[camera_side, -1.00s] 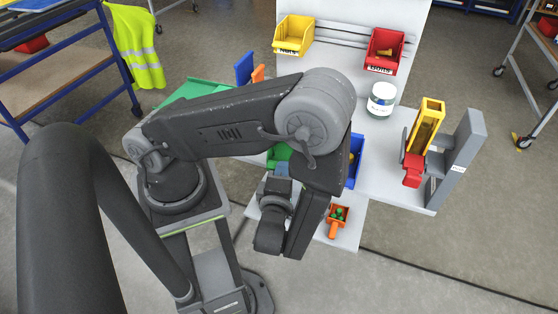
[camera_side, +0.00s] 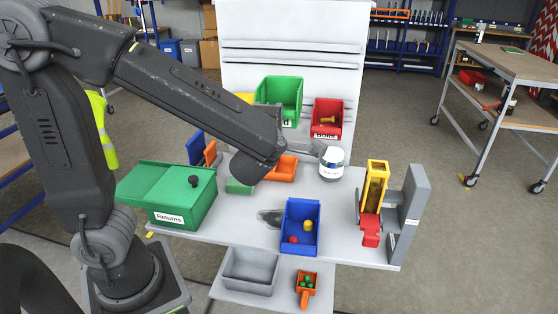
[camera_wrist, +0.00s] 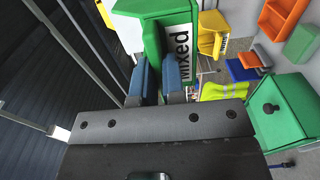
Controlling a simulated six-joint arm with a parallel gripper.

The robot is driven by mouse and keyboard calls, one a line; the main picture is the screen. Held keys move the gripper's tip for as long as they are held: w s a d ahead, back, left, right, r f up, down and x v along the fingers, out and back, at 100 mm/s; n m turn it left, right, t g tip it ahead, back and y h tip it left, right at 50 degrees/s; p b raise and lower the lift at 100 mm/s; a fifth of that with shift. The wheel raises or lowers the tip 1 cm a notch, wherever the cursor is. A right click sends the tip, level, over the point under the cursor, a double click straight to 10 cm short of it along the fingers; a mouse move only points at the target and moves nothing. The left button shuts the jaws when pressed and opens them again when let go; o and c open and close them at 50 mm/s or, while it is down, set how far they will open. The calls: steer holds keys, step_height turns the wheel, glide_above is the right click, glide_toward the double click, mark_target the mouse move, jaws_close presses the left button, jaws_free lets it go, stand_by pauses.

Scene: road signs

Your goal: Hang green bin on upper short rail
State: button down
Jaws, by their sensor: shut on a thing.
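The green bin (camera_side: 281,92) is up in front of the white back panel, between the yellow bin and the red bin. Its "Mixed" label (camera_wrist: 179,42) faces my gripper in the wrist view. My gripper (camera_wrist: 157,66) is shut on the bin's front wall, with its blue fingers at the label. In the side view my arm hides the fingers. The bin looks roughly upright. Two long rails (camera_side: 290,47) run across the panel above the bin. The lower rails are partly hidden by the bins. I cannot tell whether the green bin touches a rail.
The red bin (camera_side: 327,113) and the yellow bin (camera_side: 244,98) hang at either side. The table holds a white jar (camera_side: 332,163), a blue bin (camera_side: 300,228), a green Returns box (camera_side: 172,196) and a yellow-and-red holder (camera_side: 375,190). A grey tray (camera_side: 249,270) sits lower at the front.

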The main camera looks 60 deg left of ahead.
steer(key=shift+t, duration=0.3)
steer(key=a+r, duration=0.1)
steer(key=r, duration=0.1)
steer(key=s+a+r, duration=0.1)
steer(key=r, duration=0.1)
steer(key=a+r, duration=0.1)
steer(key=r, duration=0.1)
steer(key=shift+s+r, duration=0.15)
steer(key=shift+s, duration=0.1)
steer(key=shift+a+r, duration=0.2)
steer(key=shift+a, duration=0.05)
steer(key=x, duration=2.1)
steer(key=shift+w+f, duration=0.25)
steer(key=shift+f, duration=0.25)
steer(key=shift+d, duration=0.1)
steer(key=shift+f, duration=0.95)
stand_by(0.5)
steer(key=c, duration=1.1)
jaws_free()
